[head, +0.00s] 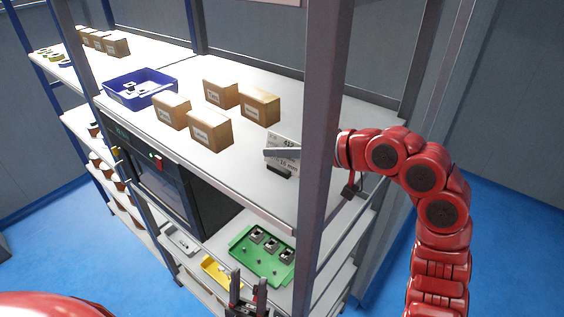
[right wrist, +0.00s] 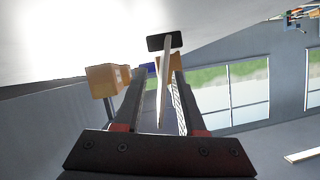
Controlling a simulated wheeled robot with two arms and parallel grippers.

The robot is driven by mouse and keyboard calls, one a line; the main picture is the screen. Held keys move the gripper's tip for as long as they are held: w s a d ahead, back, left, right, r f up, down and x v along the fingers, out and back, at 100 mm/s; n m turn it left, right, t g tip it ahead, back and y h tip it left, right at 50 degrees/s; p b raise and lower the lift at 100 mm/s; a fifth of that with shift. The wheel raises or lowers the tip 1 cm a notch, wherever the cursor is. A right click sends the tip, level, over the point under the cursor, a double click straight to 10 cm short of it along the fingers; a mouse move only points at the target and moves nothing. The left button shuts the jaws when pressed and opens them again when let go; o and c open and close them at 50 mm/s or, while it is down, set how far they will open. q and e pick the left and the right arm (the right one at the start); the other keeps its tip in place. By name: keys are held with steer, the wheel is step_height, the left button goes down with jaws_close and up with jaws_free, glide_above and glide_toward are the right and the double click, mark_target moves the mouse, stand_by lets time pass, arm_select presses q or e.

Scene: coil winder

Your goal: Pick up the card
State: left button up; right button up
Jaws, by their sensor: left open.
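The card (head: 287,140) is white with dark print, partly legible as "16 mm", and stands in a small black holder (head: 279,171) near the right end of the top shelf. A grey finger of my right gripper (head: 270,154) crosses in front of it; a shelf post hides the rest of that gripper. In the right wrist view the card (right wrist: 163,90) is edge-on between the two fingers of my right gripper (right wrist: 161,74), with gaps visible on both sides. The black holder (right wrist: 165,41) lies beyond the fingertips. My left gripper (head: 248,296) is open and low, before the lower shelf.
Several cardboard boxes (head: 210,130) and a blue bin (head: 140,88) stand left of the card. A grey upright post (head: 322,130) stands close to my right arm. A green tray (head: 262,252) and a yellow tray (head: 221,271) lie on the lower shelf near my left gripper.

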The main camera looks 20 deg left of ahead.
jaws_close()
stand_by(1.2)
